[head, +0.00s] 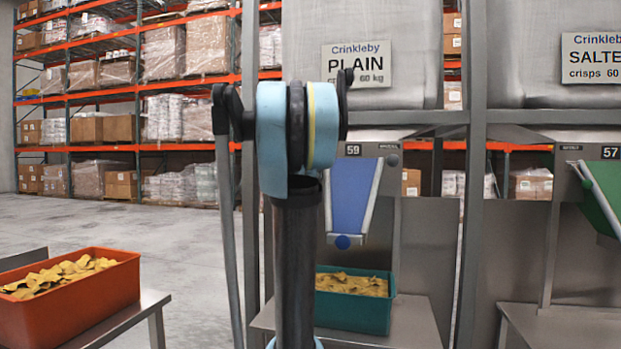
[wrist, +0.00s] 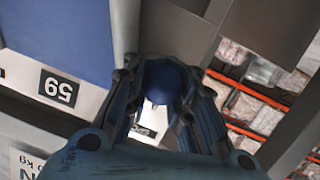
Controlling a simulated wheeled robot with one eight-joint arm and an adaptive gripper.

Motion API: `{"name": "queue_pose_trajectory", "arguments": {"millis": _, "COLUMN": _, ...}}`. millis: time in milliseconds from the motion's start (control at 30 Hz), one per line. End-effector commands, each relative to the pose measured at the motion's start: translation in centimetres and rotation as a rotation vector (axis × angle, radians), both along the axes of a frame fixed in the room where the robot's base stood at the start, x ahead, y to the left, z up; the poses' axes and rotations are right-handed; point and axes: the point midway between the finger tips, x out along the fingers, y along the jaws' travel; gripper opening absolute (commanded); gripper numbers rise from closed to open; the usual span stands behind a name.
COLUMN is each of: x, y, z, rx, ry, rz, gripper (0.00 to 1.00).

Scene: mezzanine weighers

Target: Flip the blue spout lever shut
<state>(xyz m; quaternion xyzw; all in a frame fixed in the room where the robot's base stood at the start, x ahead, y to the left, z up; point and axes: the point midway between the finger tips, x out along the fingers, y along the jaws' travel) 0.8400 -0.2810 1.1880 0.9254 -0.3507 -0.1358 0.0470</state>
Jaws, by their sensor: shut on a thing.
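The blue spout (head: 353,198) slopes down beneath the number 59 in the head view. In the wrist view the blue panel (wrist: 65,32) fills the upper left. My gripper (wrist: 166,85) is shut on a dark blue ball knob (wrist: 162,78), with one finger on each side of it. I cannot tell whether this is the same knob as in the head view. My own arm hides the gripper in the head view, and the lever's bar is not clearly seen.
A teal crate of crisps (head: 352,311) stands on a metal bench under the spout. An orange crate of crisps (head: 70,296) stands on a table at the left. A steel post (head: 471,190) separates this weigher from the green spout (head: 603,196) at the right. Open floor lies at the left.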

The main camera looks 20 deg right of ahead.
Motion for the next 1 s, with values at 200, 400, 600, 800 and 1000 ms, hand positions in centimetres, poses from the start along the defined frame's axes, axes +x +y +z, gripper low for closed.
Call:
{"name": "queue_pose_trajectory", "arguments": {"millis": 200, "x": 0.19, "y": -0.09, "z": -0.10, "rx": 0.000, "ry": -0.001, "rz": 0.001, "gripper": 0.00}}
{"name": "queue_pose_trajectory", "arguments": {"millis": 400, "x": 0.21, "y": -0.11, "z": -0.07, "rx": 0.000, "ry": -0.001, "rz": 0.002, "gripper": 0.00}}
{"name": "queue_pose_trajectory", "arguments": {"millis": 600, "x": 0.21, "y": -0.11, "z": -0.05, "rx": 0.000, "ry": -0.001, "rz": 0.001, "gripper": 0.36}}
{"name": "queue_pose_trajectory", "arguments": {"millis": 800, "x": 0.14, "y": -0.15, "z": -0.06, "rx": -0.001, "ry": -0.001, "rz": 0.000, "gripper": 0.41}}
{"name": "queue_pose_trajectory", "arguments": {"millis": 1000, "x": 0.00, "y": -0.06, "z": -0.04, "rx": -0.001, "ry": 0.001, "rz": 0.000, "gripper": 0.41}}
